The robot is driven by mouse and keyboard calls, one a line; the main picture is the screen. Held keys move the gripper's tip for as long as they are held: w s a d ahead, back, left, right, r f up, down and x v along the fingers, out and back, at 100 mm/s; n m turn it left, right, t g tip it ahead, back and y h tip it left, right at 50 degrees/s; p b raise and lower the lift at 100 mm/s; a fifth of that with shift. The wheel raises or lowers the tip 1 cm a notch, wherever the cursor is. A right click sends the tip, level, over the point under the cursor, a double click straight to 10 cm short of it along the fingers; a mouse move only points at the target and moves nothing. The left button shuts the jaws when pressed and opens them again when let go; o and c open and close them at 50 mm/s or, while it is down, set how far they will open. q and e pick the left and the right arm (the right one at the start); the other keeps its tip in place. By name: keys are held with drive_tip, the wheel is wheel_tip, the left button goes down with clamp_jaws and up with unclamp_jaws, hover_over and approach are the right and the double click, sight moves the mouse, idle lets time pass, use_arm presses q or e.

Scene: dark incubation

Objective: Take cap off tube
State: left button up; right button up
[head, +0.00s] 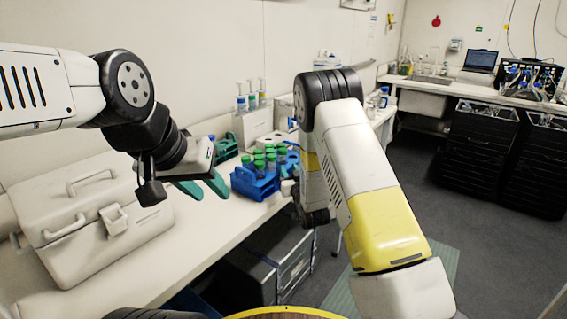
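Several tubes with green caps (271,160) stand upright in a blue rack (252,188) on the white bench. No single tube stands out from the group, and all caps that I can make out are on. My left gripper (203,188) has two teal fingers spread apart with nothing between them. It is just left of the blue rack, apart from the tubes. My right arm comes in from the lower right and bends down beside the rack. Its gripper is hidden behind my own arm.
A white case (85,215) with handles fills the near left of the bench. A green rack (226,148) and pump bottles (252,95) on a white box stand behind the tubes. Dark drawers (275,262) are below the bench. A laptop (480,62) is far right.

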sight(284, 161)
drive_tip(key=shift+x, duration=3.15)
drive_tip(key=shift+s+a, duration=0.1)
clamp_jaws()
